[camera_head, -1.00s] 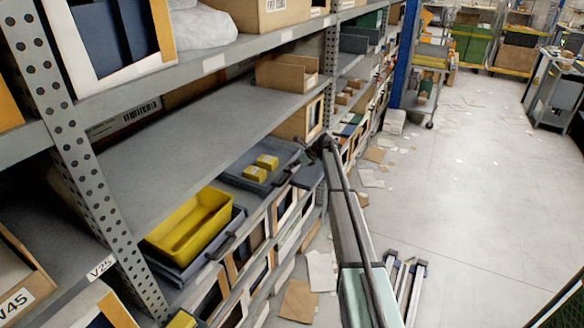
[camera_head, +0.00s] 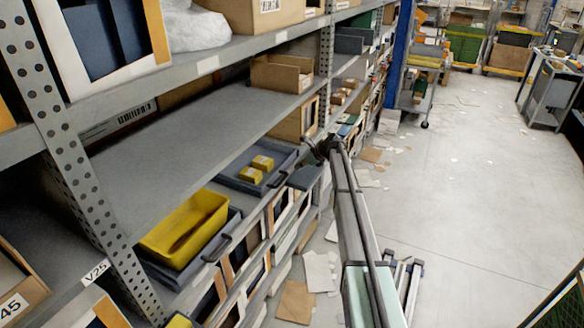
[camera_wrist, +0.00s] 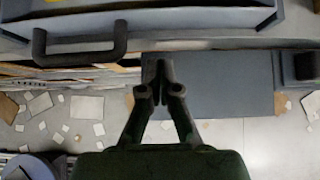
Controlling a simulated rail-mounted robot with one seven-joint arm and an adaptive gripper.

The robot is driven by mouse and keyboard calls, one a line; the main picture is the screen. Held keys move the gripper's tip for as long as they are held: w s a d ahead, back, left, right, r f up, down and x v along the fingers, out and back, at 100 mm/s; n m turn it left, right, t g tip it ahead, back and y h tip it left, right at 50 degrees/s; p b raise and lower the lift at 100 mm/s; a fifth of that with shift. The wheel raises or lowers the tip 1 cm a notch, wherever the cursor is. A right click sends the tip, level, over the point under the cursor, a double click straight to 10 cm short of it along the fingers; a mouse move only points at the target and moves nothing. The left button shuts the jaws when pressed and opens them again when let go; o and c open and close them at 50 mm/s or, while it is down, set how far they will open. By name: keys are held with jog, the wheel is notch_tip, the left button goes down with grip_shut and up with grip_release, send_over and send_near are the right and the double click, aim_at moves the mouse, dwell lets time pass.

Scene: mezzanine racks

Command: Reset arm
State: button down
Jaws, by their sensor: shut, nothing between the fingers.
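My gripper (camera_wrist: 161,75) shows in the wrist view with its two dark fingers shut together and nothing between them. It hangs in front of the shelf edge, over a flat grey-blue surface (camera_wrist: 228,85), close to a dark drawer or tray handle (camera_wrist: 80,46). In the head view my gripper (camera_head: 322,150) is a small dark shape at the far end of my arm, beside the rack near the grey tray with yellow boxes. Its fingers are too small to make out there.
A yellow bin (camera_head: 186,228) sits in a grey tray on the lower shelf. Two small yellow boxes (camera_head: 257,168) lie in another grey tray (camera_head: 232,180). An open cardboard box (camera_head: 282,75) stands on the shelf above. Papers (camera_head: 318,270) litter the floor.

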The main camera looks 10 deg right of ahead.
jog(key=s+d+r+n+b, duration=0.2)
jog(key=s+d+r+n, duration=0.1)
jog(key=s+d+r, duration=0.15)
jog(key=s+a+f+n+g+h, duration=0.1)
jog(key=s+a+f+n+g, duration=0.3)
jog(key=s+f, duration=0.7)
jog(key=s+a+f+n+h, duration=0.2)
jog(key=s+f+n, duration=0.5)
jog(key=s, duration=0.5)
jog(key=s+a+f+n+g+h, duration=0.1)
jog(key=s+a+f+n+g, duration=0.2)
jog(key=s+f, duration=0.85)
jog(key=s+a+f+n+g+h, duration=0.1)
jog(key=s+a+f+n+g, duration=0.1)
jog(key=s, duration=1.3)
jog(key=s+a+f+n+g+h, duration=0.1)
jog(key=s+a+f+n, duration=0.2)
jog(key=s, duration=1.3)
jog(key=s+a+f+n+g, duration=0.2)
jog(key=s+f+n, duration=0.2)
jog(key=s, duration=1.1)
jog(key=shift+s+a+f+g+h, duration=0.2)
jog(key=shift+a+f+g+h, duration=0.1)
jog(key=shift+f+h, duration=0.15)
